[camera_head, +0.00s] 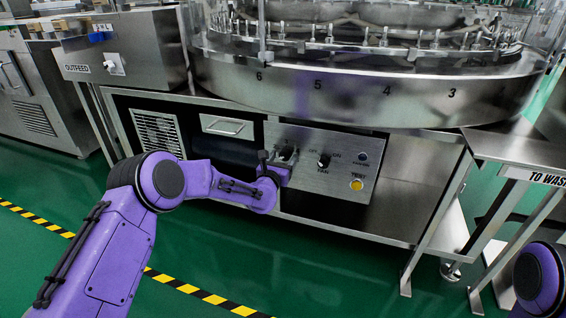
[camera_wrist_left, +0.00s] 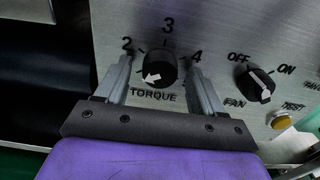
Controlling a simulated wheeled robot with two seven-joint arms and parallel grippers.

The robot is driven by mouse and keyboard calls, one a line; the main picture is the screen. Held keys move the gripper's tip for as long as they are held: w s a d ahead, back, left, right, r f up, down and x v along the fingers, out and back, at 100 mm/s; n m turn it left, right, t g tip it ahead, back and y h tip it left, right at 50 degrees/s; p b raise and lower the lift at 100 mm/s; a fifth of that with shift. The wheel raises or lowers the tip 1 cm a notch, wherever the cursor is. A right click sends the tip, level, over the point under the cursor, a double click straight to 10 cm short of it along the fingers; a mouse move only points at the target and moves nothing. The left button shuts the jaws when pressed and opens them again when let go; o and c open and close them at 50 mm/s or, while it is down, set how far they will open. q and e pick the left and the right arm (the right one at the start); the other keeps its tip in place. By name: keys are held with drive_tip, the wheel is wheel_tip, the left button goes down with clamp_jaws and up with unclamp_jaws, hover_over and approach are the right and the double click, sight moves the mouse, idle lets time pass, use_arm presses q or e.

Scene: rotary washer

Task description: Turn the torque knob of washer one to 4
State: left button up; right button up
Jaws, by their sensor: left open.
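The black torque knob (camera_wrist_left: 160,68) sits on the metal control panel (camera_head: 330,184), above the word TORQUE. Its white arrow points down and to the left, away from the 4 at its upper right. The numbers 2, 3 and 4 show around it; any mark at the lower left is hidden by a finger. My left gripper (camera_wrist_left: 158,66) is open, with one finger on each side of the knob. I cannot tell whether either finger touches it. In the head view the left gripper (camera_head: 277,161) is at the panel's left part and partly covers the knob. My right gripper is out of view.
Right of the torque knob is the black fan knob (camera_wrist_left: 256,83) with OFF and ON marks. A yellow test button (camera_head: 357,184) and a dark button (camera_head: 362,157) are further right. The round washer drum (camera_head: 350,95) overhangs the panel.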

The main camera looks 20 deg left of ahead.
use_arm(q)
drive_tip(key=c, duration=1)
drive_tip(key=shift+c, duration=0.2)
